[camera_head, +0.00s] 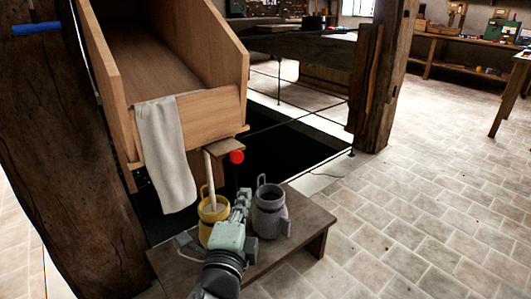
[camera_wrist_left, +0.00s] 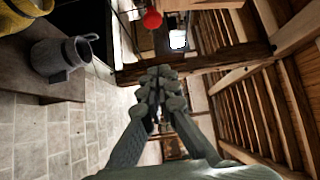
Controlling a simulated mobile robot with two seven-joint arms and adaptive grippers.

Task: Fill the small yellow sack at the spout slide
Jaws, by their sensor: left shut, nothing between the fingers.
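The small yellow sack (camera_head: 213,215) stands upright on a low dark bench, partly hidden behind my left gripper. The wooden spout (camera_head: 196,117) hangs above it. A pale vertical column (camera_head: 208,174), looking like falling meal, runs from under the spout's front into the sack's mouth. A small wooden slide (camera_head: 226,147) with a red knob (camera_head: 237,157) sits at the spout's lower front. My left gripper (camera_head: 245,194) is shut and empty, in front of the sack and below the knob. In the left wrist view its fingertips (camera_wrist_left: 158,80) meet, apart from the knob (camera_wrist_left: 152,19). My right gripper is out of view.
A pale cloth (camera_head: 167,155) hangs over the spout's front. Wooden posts (camera_head: 382,80) flank a dark floor area behind the bench. The tiled floor at right is clear.

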